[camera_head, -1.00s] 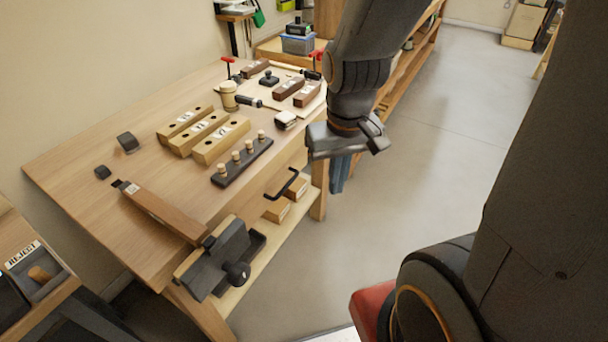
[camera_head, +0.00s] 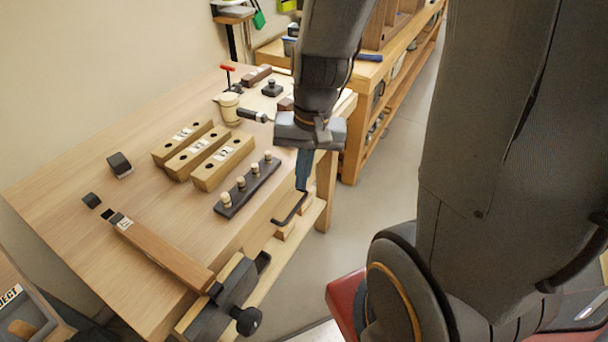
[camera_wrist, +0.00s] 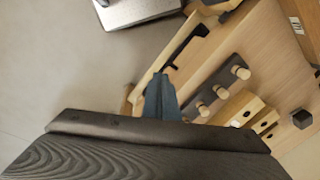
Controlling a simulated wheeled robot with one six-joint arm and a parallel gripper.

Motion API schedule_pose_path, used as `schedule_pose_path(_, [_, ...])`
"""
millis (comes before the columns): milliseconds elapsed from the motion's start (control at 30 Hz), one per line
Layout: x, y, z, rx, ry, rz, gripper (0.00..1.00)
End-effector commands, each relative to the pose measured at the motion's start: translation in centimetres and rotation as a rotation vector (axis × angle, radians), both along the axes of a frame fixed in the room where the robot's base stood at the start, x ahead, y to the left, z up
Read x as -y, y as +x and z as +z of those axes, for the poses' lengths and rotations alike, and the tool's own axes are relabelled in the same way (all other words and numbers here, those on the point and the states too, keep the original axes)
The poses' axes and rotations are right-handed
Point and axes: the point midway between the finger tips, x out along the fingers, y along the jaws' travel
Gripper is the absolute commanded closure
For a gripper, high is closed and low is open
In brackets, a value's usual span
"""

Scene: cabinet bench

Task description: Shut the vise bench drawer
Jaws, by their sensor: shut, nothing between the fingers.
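The workbench (camera_head: 150,215) bears a grey vise (camera_head: 228,300) at its near front corner. The black drawer handle (camera_head: 291,208) sits on the bench's front side, and it also shows in the wrist view (camera_wrist: 187,42). My gripper (camera_head: 302,186) has blue fingers, shut and empty, pointing down just beside the far end of the handle. In the wrist view its fingertips (camera_wrist: 160,78) are near one end of the handle; whether they touch it I cannot tell.
A wooden shelf unit (camera_head: 372,95) stands behind. Grey floor is open at the front right of the bench.

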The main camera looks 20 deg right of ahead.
Motion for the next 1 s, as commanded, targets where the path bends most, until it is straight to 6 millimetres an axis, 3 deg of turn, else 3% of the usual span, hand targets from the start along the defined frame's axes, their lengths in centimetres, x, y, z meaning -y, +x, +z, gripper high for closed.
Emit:
schedule_pose_path(167, [2.8,3.7,-3.6,-0.068,0.178,-0.717,1.00])
schedule_pose_path(300, [6.4,6.5,-6.4,-0.117,0.300,-1.271,1.00])
schedule_pose_path(500, [11.3,8.4,-9.7,-0.167,0.416,-1.827,1.00])
schedule_pose_path(700, [13.3,8.9,-11.2,-0.185,0.457,-2.031,1.00])
schedule_pose_path(867, [13.0,9.5,-12.8,-0.187,0.458,-2.041,1.00])
schedule_pose_path(1000, [12.3,10.2,-15.3,-0.189,0.457,-2.038,1.00])
